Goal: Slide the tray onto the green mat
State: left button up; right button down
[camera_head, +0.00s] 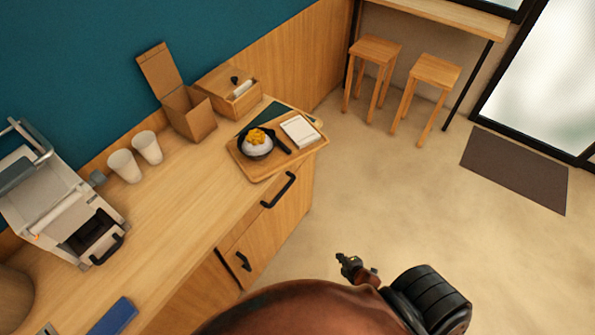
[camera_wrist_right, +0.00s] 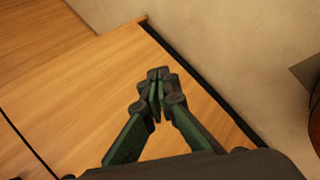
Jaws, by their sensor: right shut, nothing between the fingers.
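A wooden tray (camera_head: 262,171) sits near the right end of the counter in the head view. It holds a dark bowl (camera_head: 257,147) of white food with a yellow topping, a dark utensil and a white square item (camera_head: 299,130). The dark green mat (camera_head: 267,114) shows behind the tray, which covers part of it. My right gripper (camera_head: 349,262) is out over the floor, right of the counter and apart from the tray. In the right wrist view its fingers (camera_wrist_right: 157,88) are shut and empty, in front of a wooden cabinet face. My left gripper is not in view.
A wooden box (camera_head: 230,92), an open cardboard box (camera_head: 188,115) and two white cups (camera_head: 147,148) stand along the wall. A grey machine (camera_head: 62,205) is at the left. A blue item (camera_head: 113,316) lies at the front. Two stools (camera_head: 430,82) stand beyond open floor.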

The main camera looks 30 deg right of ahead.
jog(key=w+d+r+n+t+b, duration=0.2)
jog(key=w+r+n+t+b, duration=0.2)
jog(key=w+r+n, duration=0.65)
jog(key=n+t+y+b, duration=0.2)
jog(key=n+t+b, duration=0.35)
jog(key=n, duration=0.55)
send_near(295, 161)
jog(key=s, duration=0.7)
jog(key=w, duration=1.3)
jog(key=shift+f, duration=0.15)
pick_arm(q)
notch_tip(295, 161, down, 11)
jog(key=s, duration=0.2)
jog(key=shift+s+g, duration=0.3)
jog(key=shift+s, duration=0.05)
pick_arm(e)
jog(key=shift+w, duration=0.4)
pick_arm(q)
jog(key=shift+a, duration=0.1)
